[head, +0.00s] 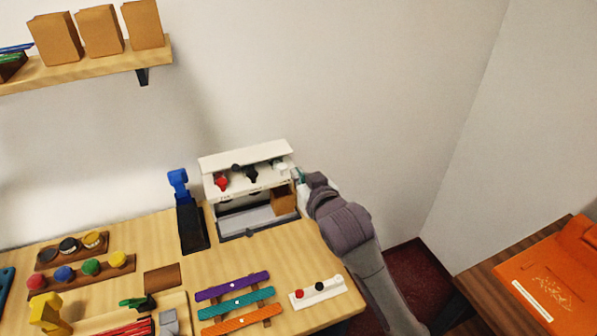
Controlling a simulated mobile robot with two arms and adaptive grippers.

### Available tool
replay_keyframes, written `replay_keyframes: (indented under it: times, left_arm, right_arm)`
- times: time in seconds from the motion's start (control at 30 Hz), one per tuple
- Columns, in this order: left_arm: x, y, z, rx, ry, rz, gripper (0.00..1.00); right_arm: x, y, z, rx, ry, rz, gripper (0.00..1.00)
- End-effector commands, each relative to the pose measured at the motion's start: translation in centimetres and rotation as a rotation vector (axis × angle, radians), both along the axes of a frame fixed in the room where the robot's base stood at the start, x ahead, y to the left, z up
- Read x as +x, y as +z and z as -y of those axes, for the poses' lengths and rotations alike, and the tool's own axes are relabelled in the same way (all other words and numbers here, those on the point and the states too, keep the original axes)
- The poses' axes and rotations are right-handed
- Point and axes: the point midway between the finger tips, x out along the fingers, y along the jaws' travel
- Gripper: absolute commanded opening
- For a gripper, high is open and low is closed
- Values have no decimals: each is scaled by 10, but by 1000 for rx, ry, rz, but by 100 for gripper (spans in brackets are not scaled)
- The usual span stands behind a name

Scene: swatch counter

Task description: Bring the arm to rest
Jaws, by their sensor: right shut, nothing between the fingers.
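My right arm (345,225) comes up from the lower right and reaches the right end of a white cabinet (250,158) at the back of the counter. My right gripper (299,176) is beside the cabinet's upper right corner. It is shut and holds nothing. It is small and partly hidden by my wrist, and I cannot tell whether it touches the cabinet. My left gripper is not in view.
The cabinet has an open front with a brown block (283,200) at its right. A blue-and-black stand (190,220) is left of it. Coloured bars (235,302) and a white switch strip (318,292) lie in front.

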Motion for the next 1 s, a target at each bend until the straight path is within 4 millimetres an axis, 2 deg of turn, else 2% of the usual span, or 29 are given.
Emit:
replay_keyframes:
  times: [0.17, 0.27, 0.33, 0.47, 0.5, 0.6, 0.8, 1.0]
  left_arm:
    - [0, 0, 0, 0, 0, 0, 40]
    - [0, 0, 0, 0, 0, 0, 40]
    - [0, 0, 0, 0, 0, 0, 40]
    - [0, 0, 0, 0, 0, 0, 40]
    - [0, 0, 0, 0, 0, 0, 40]
    - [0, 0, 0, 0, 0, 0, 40]
    - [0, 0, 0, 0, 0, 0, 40]
    - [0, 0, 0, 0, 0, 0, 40]
  right_arm:
    - [-1, -2, 1, 0, -1, -6, 0]
    - [-13, -20, 9, -9, -14, -53, 0]
    - [-32, -44, 22, -20, -35, -124, 0]
    - [-92, -103, 57, -63, -81, -319, 0]
    - [-115, -120, 69, -80, -95, -384, 0]
    - [-168, -151, 94, -121, -119, -528, 0]
    - [-243, -181, 125, -180, -140, -719, 0]
    - [-300, -193, 146, -226, -149, -857, 0]
